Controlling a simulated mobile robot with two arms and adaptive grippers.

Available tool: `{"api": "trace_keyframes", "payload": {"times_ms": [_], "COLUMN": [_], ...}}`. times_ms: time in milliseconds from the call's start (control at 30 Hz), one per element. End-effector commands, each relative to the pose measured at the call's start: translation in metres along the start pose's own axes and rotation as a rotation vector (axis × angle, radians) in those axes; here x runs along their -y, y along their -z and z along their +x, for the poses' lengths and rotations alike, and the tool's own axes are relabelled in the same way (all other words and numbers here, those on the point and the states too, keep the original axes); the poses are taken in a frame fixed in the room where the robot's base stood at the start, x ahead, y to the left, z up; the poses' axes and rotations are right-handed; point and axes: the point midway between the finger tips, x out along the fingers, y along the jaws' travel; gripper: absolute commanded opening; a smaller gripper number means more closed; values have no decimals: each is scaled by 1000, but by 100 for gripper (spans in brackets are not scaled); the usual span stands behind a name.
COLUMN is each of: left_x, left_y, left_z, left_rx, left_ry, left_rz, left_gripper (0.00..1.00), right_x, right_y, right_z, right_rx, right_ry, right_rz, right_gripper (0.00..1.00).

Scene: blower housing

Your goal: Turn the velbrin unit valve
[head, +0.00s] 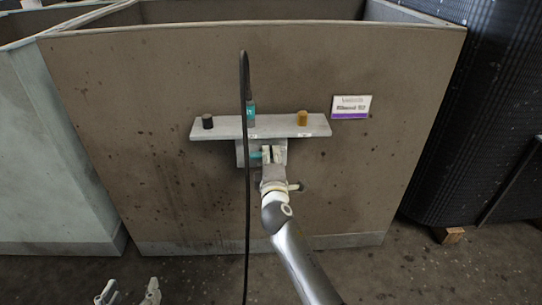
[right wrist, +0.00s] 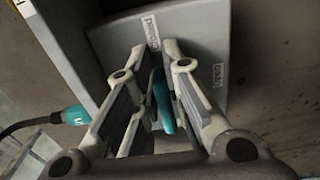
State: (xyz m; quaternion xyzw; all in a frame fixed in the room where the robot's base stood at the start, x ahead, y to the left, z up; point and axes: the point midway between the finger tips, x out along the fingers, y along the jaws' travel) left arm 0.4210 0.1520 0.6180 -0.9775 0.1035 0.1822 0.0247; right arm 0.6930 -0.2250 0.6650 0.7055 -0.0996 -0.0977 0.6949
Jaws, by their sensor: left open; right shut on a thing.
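The valve is a grey box (head: 242,158) under a grey shelf on the brown housing wall, with a teal handle (head: 256,155). In the right wrist view the teal handle (right wrist: 162,102) sits between the fingers of my right gripper (right wrist: 160,75). My right gripper (head: 271,156) is shut on the handle and hides part of the box in the head view. My left gripper (head: 128,290) is open and empty, low in the head view, away from the valve.
The grey shelf (head: 225,128) carries a black knob (head: 207,121), a yellow knob (head: 302,118) and a teal connector (head: 251,108). A black cable (head: 246,200) hangs from it, close to my right gripper. A white and purple sign (head: 351,107) is on the wall.

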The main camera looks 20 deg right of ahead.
Motion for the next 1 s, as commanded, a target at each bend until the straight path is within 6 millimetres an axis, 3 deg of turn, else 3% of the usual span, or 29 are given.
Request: {"api": "trace_keyframes", "payload": {"times_ms": [33,67,200,667,1000], "left_x": [0,0,0,0,0], "left_y": [0,0,0,-1,-1], "left_z": [0,0,0,0,0], "left_rx": [0,0,0,3,3], "left_ry": [0,0,0,0,0], "left_rz": [0,0,0,0,0], "left_gripper": [62,62,62,62,62], "right_x": [1,1,1,2,2], "right_y": [0,0,0,0,0], "right_z": [0,0,0,-9,-69], "right_rx": [0,0,0,-1,0], "right_ry": [2,3,2,2,4], "right_rz": [3,3,2,-1,0], "right_gripper": [0,15,33,33,33]}}
